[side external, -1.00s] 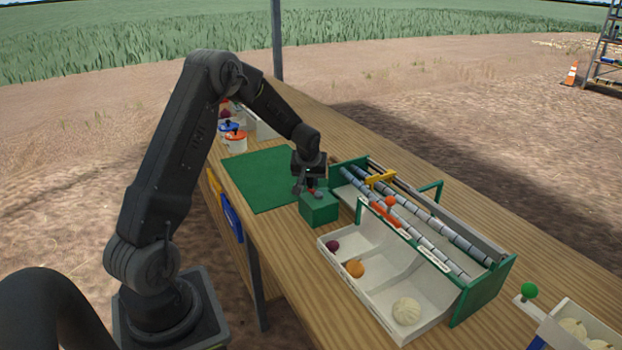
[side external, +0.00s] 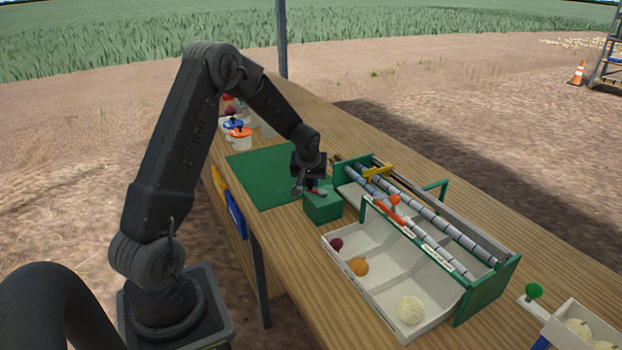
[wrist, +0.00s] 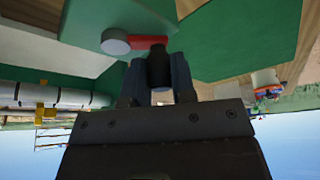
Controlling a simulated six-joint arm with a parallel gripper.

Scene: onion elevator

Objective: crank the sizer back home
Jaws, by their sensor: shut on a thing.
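The sizer (side external: 484,293) is a green-ended frame with grey segmented rollers (side external: 421,217), a yellow bracket (side external: 377,173) and an orange piece with a ball (side external: 394,201). A green crank box (side external: 323,208) stands at its left end. On the box is a crank with a red arm (wrist: 150,42) and a grey round hub (wrist: 115,42). My gripper (side external: 298,191) is low over the box's left side. In the wrist view it is shut on the dark crank handle (wrist: 160,70), the fingers either side of it. The fingers partly hide the handle.
White divided trays (side external: 384,263) in front of the sizer hold a purple onion (side external: 336,243), an orange one (side external: 358,266) and a pale one (side external: 410,310). A green mat (side external: 262,176) lies bare behind the box. A green knob (side external: 534,291) stands at right.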

